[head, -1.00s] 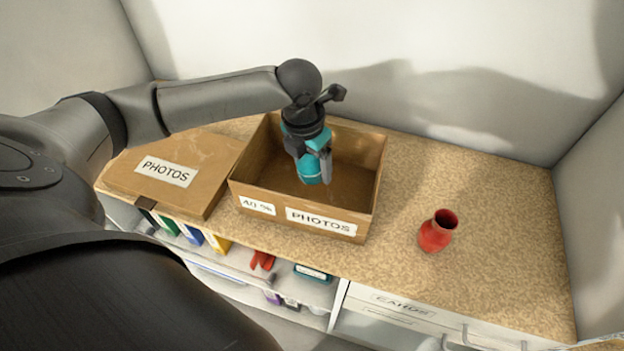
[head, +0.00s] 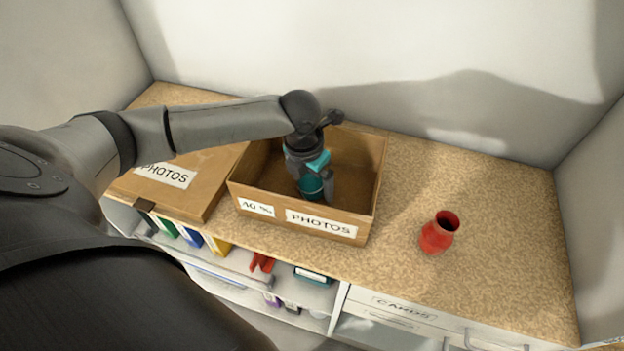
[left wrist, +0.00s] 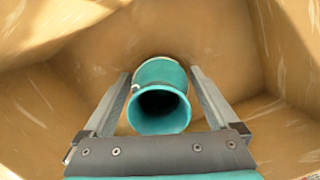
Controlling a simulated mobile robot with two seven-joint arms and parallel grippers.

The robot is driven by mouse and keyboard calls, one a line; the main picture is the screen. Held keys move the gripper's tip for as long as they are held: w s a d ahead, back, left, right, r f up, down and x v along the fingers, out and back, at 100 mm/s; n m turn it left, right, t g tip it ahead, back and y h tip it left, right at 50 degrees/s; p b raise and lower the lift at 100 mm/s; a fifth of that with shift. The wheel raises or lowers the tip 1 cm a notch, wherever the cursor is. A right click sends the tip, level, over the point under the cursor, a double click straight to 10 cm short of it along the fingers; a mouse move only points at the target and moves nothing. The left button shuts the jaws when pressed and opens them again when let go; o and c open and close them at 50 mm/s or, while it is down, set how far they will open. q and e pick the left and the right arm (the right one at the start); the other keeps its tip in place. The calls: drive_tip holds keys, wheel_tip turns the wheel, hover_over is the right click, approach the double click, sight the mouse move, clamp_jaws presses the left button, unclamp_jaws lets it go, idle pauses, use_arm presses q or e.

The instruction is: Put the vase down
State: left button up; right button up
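A teal vase (head: 311,186) is inside the open cardboard box (head: 272,217) labelled PHOTOS, low between the walls. My left gripper (head: 318,192) reaches down into the box from above. In the left wrist view the teal vase (left wrist: 160,108) sits between the two fingers of the left gripper (left wrist: 160,75), its dark mouth facing the camera. The fingers lie against its sides, so the gripper looks shut on it. Whether the vase's base touches the box floor is hidden. A red vase (head: 438,234) stands on the counter right of the box. My right gripper is not in view.
A closed cardboard piece labelled PHOTOS (head: 200,196) lies left of the box on the speckled counter (head: 500,240). The counter around the red vase is clear. Binders and small items fill the shelf below. Walls close the back and right.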

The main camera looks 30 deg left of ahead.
use_arm(q)
drive_tip(key=shift+o, duration=0.2)
drive_tip(key=shift+r, duration=0.2)
drive_tip(key=r, duration=0.4)
drive_tip(key=s+r+p, duration=0.1)
drive_tip(key=r, duration=0.3)
drive_tip(key=r+p, duration=0.1)
drive_tip(key=r, duration=0.2)
drive_tip(key=shift+s+a+r, duration=0.1)
drive_tip(key=shift+s+r, duration=0.3)
